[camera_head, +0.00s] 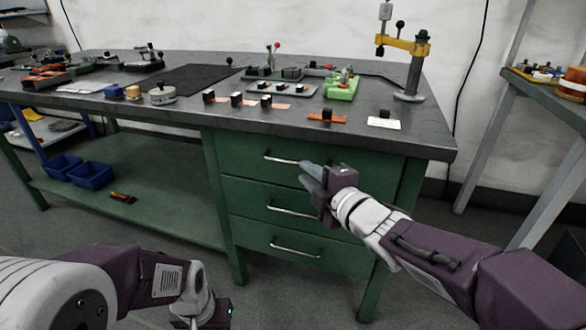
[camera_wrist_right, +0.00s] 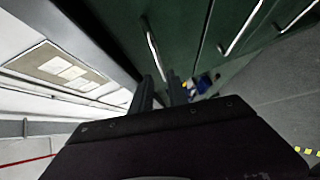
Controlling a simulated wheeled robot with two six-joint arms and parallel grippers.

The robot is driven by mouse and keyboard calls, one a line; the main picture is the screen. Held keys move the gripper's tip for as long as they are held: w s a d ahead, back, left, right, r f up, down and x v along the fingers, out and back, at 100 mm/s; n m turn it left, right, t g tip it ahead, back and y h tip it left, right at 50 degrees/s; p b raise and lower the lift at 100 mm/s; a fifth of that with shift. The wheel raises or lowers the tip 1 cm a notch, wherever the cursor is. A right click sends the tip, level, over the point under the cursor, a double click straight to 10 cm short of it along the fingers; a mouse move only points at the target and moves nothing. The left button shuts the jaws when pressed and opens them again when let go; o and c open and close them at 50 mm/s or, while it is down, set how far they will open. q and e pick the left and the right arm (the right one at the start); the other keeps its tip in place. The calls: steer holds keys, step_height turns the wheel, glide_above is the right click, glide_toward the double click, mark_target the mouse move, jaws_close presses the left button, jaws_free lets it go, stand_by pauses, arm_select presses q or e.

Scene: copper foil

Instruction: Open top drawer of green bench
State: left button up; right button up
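The green bench (camera_head: 229,205) has three green drawers in its right part. The top drawer (camera_head: 350,169) looks shut, and its silver bar handle (camera_head: 281,160) runs across its front. My right gripper (camera_head: 309,174) is at the right end of this handle, fingers pointing left. In the right wrist view the two dark fingers (camera_wrist_right: 161,88) are a little apart and the handle (camera_wrist_right: 153,50) runs down to the gap between their tips. I cannot tell if they touch it. My left gripper (camera_head: 205,312) hangs low at the bottom edge, its fingers out of view.
The middle handle (camera_head: 290,208) and bottom handle (camera_head: 295,250) sit below. Tools and small parts crowd the grey benchtop (camera_head: 300,138). Blue bins (camera_head: 92,176) stand on the lower shelf. Another bench (camera_head: 545,100) is at right. The floor in front is clear.

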mark_target(295, 164)
steer(key=b+x, duration=0.2)
steer(key=x, duration=0.5)
steer(key=shift+f, duration=0.2)
steer(key=shift+w+a, duration=0.2)
steer(key=shift+w, duration=0.2)
jaws_close()
stand_by(0.6)
